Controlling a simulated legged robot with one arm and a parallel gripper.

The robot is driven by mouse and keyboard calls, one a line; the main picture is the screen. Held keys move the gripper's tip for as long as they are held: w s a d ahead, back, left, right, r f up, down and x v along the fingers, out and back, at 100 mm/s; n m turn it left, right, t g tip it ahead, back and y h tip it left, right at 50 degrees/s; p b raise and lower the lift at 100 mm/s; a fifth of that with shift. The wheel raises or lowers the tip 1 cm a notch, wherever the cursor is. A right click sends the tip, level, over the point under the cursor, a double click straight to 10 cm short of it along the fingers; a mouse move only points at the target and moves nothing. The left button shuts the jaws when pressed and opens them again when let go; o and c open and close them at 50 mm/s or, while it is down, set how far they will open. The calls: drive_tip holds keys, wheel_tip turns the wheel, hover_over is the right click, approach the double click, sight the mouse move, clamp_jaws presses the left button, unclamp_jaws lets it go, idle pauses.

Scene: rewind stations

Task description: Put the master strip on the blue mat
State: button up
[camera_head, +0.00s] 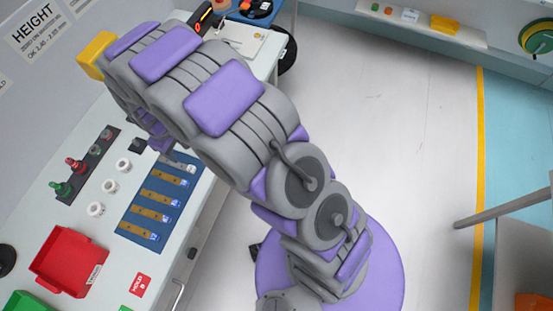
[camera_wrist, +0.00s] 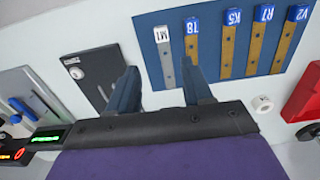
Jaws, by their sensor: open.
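The blue mat (camera_head: 128,228) lies on the light bench at left in the head view and fills the upper part of the wrist view (camera_wrist: 211,70). A grey strip with a white M1 label, the master strip (camera_wrist: 167,62), lies on the mat's left end in the wrist view. Its label end also shows in the head view (camera_head: 190,168). Several brown strips (camera_wrist: 255,50) with blue labels lie beside it. My gripper (camera_wrist: 160,69) is open and empty, its fingers apart on either side of the master strip's near end. I cannot tell its height above the strip.
A dark board (camera_wrist: 97,83) lies left of the mat in the wrist view. White rings (camera_head: 110,186) and a button panel (camera_head: 86,167) stand behind the mat. A red tray (camera_head: 65,268) stands near the front. My arm hides part of the bench.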

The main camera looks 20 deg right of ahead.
drive_tip(key=s+d+r+m, duration=0.2)
drive_tip(key=s+d+r, duration=0.2)
drive_tip(key=d+r, duration=0.45)
drive_tip(key=s+d+r+m, duration=0.2)
drive_tip(key=s+d+r, duration=0.3)
drive_tip(key=d+r, duration=0.3)
drive_tip(key=s+d+r+m, duration=0.1)
drive_tip(key=s+d+m, duration=0.1)
drive_tip(key=s+d, duration=0.2)
drive_tip(key=s+d+r+m+g, duration=0.1)
drive_tip(key=s+d+r+m, duration=0.1)
drive_tip(key=s, duration=0.7)
drive_tip(key=s+d+r+m, duration=0.1)
drive_tip(key=s+d+r, duration=0.1)
drive_tip(key=s+d, duration=0.3)
drive_tip(key=shift+s+d+m+g, duration=0.35)
drive_tip(key=shift+s+m+g, duration=0.05)
drive_tip(key=shift+s, duration=0.85)
drive_tip(key=shift+f+b, duration=0.2)
drive_tip(key=shift+b, duration=0.1)
